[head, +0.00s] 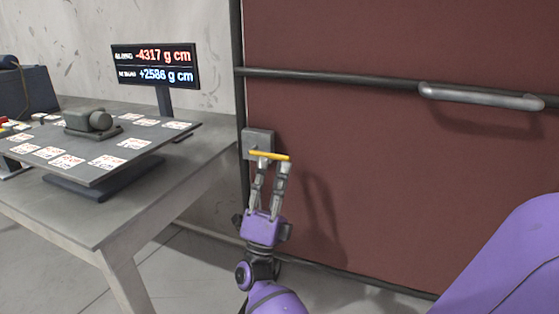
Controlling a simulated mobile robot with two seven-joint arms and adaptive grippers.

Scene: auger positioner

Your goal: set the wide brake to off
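A small grey box (256,140) is mounted at the left edge of the dark red panel. A yellow lever (270,155) sticks out from it and lies nearly level, pointing right; no label is readable, so I cannot tell for sure that it is the wide brake.
A grey table (105,215) stands at left with a tilted board (60,180) bearing several white cards and a dark grey device (92,122). A display (155,66) reads -4317 and +2586 g cm. A dark rail (330,77) and metal handle (480,96) cross the red panel (400,180).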

